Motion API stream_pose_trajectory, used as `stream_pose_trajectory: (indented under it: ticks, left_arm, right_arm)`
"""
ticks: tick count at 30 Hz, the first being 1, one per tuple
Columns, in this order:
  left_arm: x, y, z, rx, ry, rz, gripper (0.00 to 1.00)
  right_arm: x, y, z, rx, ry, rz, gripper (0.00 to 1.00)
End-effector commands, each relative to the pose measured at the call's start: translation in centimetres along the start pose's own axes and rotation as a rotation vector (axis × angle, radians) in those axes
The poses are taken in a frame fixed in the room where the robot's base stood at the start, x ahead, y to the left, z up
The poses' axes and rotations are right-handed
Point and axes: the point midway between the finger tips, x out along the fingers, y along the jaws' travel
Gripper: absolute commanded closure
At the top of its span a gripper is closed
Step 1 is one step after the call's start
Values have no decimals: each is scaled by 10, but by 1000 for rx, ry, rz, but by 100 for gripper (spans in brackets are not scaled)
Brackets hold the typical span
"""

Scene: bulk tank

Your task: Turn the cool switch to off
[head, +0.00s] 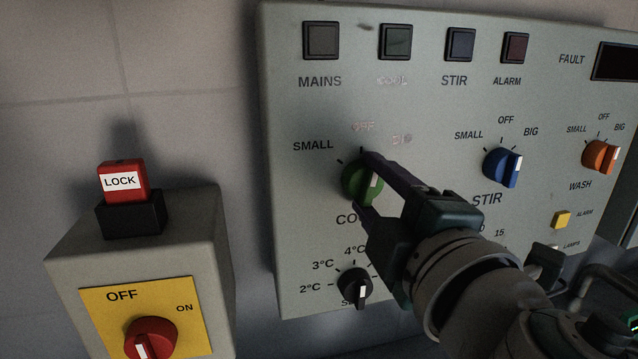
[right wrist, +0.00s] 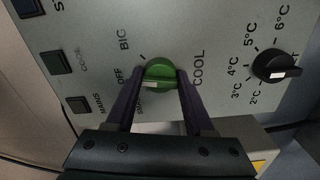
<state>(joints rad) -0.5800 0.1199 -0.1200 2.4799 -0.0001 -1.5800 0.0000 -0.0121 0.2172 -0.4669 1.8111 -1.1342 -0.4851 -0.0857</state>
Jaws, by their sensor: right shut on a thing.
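The green cool switch (head: 357,184) is a round knob with a white mark, on the grey control panel. SMALL is printed to its left, OFF above and a faint BIG to its right. My right gripper (head: 364,181) is shut on it, one dark finger above and one below. In the right wrist view the green knob (right wrist: 160,72) sits between the two fingers (right wrist: 158,80). Its white mark runs roughly towards the OFF side, but fingers and viewing angle leave the exact setting unclear. My left gripper is not in view.
A blue stir knob (head: 498,167) and an orange wash knob (head: 598,156) are to the right. A black temperature knob (head: 354,287) is just below. A box with a red LOCK block (head: 122,182) and red rotary switch (head: 150,339) stands at left. Dark square lamps line the panel top.

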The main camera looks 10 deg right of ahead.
Motion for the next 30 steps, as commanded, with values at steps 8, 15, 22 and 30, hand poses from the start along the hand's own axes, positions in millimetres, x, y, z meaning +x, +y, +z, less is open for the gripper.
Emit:
stream_pose_trajectory:
  ticks: [8,15,22,30]
  left_arm:
    - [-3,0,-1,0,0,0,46]
    - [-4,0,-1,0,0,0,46]
    - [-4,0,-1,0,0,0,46]
    - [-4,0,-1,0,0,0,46]
  right_arm:
    - [0,1,-1,-139,1,0,100]
    - [0,0,-1,-187,1,0,100]
    - [0,0,-1,-193,1,0,100]
    - [0,0,-1,-192,1,0,38]
